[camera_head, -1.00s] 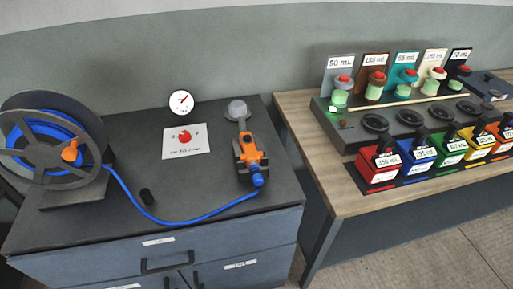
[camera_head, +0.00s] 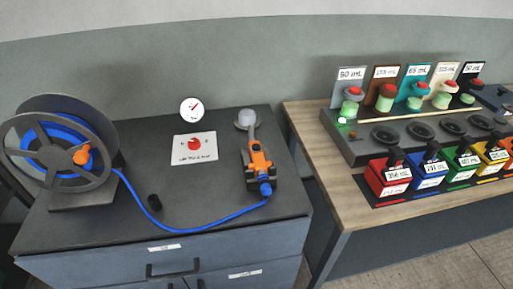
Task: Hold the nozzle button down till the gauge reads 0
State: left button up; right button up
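An orange and grey nozzle (camera_head: 259,158) lies on the dark top of the cabinet, joined to a blue hose (camera_head: 185,226). A grey round cup-like piece (camera_head: 246,118) is at its far end. A round white gauge (camera_head: 192,109) with a red needle stands at the back of the cabinet; its numbers are too small to read. A white plate with a red knob (camera_head: 194,145) is in front of the gauge. The nozzle's button cannot be told apart. Neither of my grippers is in view.
A hose reel (camera_head: 60,150) with an orange handle stands at the left of the cabinet top (camera_head: 110,225). A wooden table (camera_head: 345,200) at the right holds dispensers and several coloured containers, across a narrow gap.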

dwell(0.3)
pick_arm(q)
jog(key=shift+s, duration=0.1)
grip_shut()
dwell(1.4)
